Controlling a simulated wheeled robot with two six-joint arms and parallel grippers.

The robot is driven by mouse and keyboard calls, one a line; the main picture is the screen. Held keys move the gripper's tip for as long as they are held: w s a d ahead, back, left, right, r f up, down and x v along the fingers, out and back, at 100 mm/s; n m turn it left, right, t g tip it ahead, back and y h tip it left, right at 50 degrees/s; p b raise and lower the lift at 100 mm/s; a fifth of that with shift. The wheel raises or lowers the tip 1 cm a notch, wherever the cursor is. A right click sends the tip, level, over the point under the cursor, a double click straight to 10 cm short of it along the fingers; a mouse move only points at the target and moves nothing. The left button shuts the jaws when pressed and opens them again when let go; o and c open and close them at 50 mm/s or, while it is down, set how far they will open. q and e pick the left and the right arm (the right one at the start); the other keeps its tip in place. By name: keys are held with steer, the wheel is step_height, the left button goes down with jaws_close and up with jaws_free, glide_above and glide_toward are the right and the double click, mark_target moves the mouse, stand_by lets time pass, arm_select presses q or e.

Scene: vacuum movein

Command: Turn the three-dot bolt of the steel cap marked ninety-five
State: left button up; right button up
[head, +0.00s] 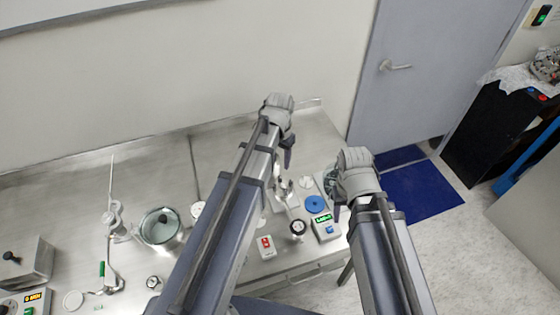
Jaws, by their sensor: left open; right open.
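My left gripper (284,160) reaches over the far right part of the steel bench. It is open, and its arm covers much of what lies below it. My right gripper (338,208) is open at the bench's right end, beside the small meter. I see nothing between the fingers of either gripper. No steel cap marked ninety-five and no three-dot bolt can be made out; markings are too small to read. A metal fitting (284,190) stands on the bench below my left gripper.
The bench (60,190) holds a round glass-topped vessel (160,228), a blue disc (315,204), a dial gauge (298,228), a red switch box (265,246) and a green-display meter (325,228). A wall stands behind; a door (415,95) and blue mat (425,192) are right.

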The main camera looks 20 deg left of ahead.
mark_target(280, 176)
arm_select(q)
steer(key=n, duration=0.6)
steer(key=shift+f, duration=0.1)
steer(key=shift+f, duration=0.2)
step_height(280, 176, down, 8)
steer(key=b, duration=0.8)
steer(key=shift+r, duration=0.2)
steer(key=shift+r, duration=0.1)
jaws_close()
